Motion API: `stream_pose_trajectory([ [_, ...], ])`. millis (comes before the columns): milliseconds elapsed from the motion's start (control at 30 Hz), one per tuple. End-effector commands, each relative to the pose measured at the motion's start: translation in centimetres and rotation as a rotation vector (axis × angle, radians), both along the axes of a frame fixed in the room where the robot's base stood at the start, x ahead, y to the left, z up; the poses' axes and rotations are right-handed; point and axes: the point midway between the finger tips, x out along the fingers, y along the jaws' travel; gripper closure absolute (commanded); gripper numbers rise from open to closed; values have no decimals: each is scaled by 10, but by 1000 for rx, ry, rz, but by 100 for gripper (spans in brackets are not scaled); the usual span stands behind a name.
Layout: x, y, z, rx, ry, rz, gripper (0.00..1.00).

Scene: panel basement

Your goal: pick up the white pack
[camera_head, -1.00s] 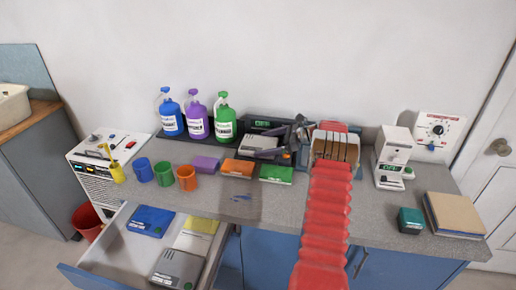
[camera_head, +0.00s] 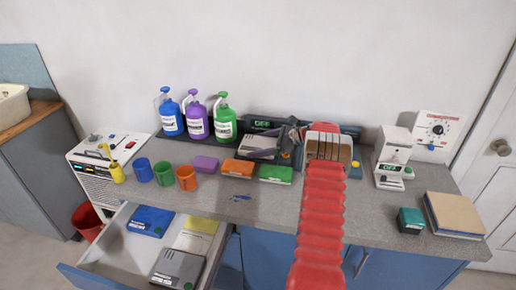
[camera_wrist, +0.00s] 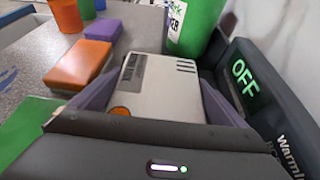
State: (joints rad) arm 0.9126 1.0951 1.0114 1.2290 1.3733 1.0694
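The white pack (camera_head: 260,143) lies at the back of the counter, in front of the dark unit with the green display. In the wrist view the white pack (camera_wrist: 160,85) fills the space between my two fingers, with dark slots and an orange spot on its top. My gripper (camera_head: 276,146) is low over it, one finger along each long side. The fingers look very close to its sides, but I cannot tell whether they press on it. The pack's near end is hidden by my gripper's body in the wrist view.
The display unit (camera_wrist: 245,80) reads OFF, right beside my right finger. An orange pack (camera_head: 238,167) and a green pack (camera_head: 276,174) lie in front. A green bottle (camera_head: 225,120) stands behind left. An open drawer (camera_head: 105,247) holds several packs. The front counter is partly clear.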

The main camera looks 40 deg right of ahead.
Motion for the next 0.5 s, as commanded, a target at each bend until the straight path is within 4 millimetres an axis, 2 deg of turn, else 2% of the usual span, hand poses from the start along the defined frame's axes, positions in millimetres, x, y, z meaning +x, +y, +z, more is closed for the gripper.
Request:
stream_pose_trajectory([
  [67,0,0,0,0,0,0,18],
  [433,0,0,1,0,-1,0,44],
  [500,0,0,1,0,-1,0,46],
])
